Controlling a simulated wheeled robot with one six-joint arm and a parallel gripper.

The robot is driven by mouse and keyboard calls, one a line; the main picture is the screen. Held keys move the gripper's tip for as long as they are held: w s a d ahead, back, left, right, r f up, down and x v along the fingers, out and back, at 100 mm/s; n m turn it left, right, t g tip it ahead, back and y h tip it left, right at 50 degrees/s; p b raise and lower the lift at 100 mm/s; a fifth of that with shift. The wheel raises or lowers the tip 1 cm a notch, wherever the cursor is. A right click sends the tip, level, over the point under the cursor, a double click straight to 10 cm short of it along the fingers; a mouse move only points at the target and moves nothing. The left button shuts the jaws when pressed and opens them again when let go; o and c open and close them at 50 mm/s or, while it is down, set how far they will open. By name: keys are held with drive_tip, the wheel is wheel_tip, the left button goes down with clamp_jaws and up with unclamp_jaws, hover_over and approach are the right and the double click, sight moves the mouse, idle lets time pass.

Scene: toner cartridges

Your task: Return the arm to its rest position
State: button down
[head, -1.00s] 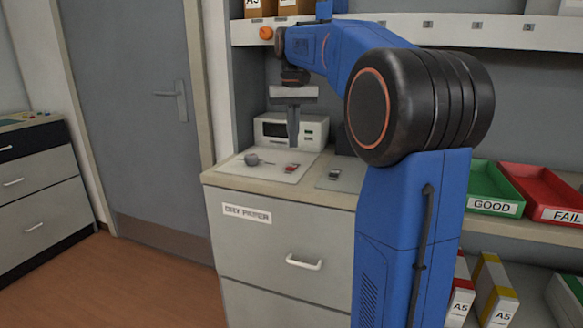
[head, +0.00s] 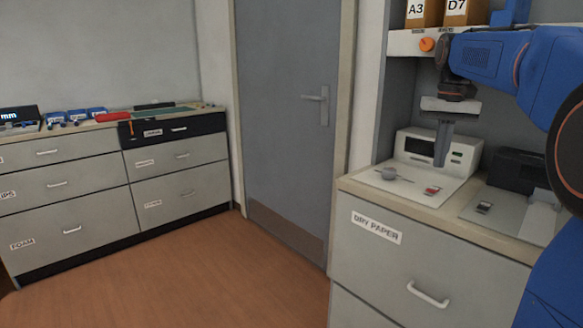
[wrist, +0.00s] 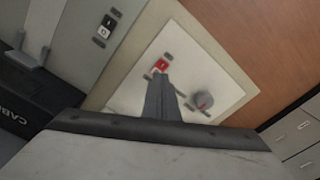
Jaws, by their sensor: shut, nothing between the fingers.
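My gripper (head: 441,150) hangs pointing down above the worktop at the right of the head view, in front of a white machine with a dark display (head: 418,147). Its fingers are together with nothing between them. In the wrist view my gripper (wrist: 163,84) points over a pale panel (wrist: 222,70) with a red switch (wrist: 160,66) and a round grey knob (wrist: 205,99). My blue arm comes in from the right edge of the head view. No toner cartridge can be made out.
The worktop stands on a cabinet labelled DRY PAPER (head: 377,227). A shelf with boxes (head: 422,12) is above. A grey door (head: 290,110) is in the middle. Drawer cabinets (head: 70,190) with tools on top stand at left. The wooden floor (head: 190,270) between is clear.

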drive_tip(key=s+a+f+n+t, duration=0.1)
drive_tip(key=s+a+f, duration=0.35)
drive_tip(key=s, duration=0.25)
drive_tip(key=s+a+f+n+t, duration=0.1)
drive_tip(key=s+a+f, duration=0.35)
drive_tip(key=s, duration=0.25)
drive_tip(key=s+a+f+n+t, duration=0.1)
drive_tip(key=s+a+f, duration=0.1)
drive_tip(key=s+f, duration=0.5)
drive_tip(key=s+a+f+n+t, duration=0.1)
drive_tip(key=s+a+f, duration=0.2)
drive_tip(key=s+f, duration=0.5)
drive_tip(key=shift+a+f+t, duration=0.3)
drive_tip(key=shift+f, duration=0.15)
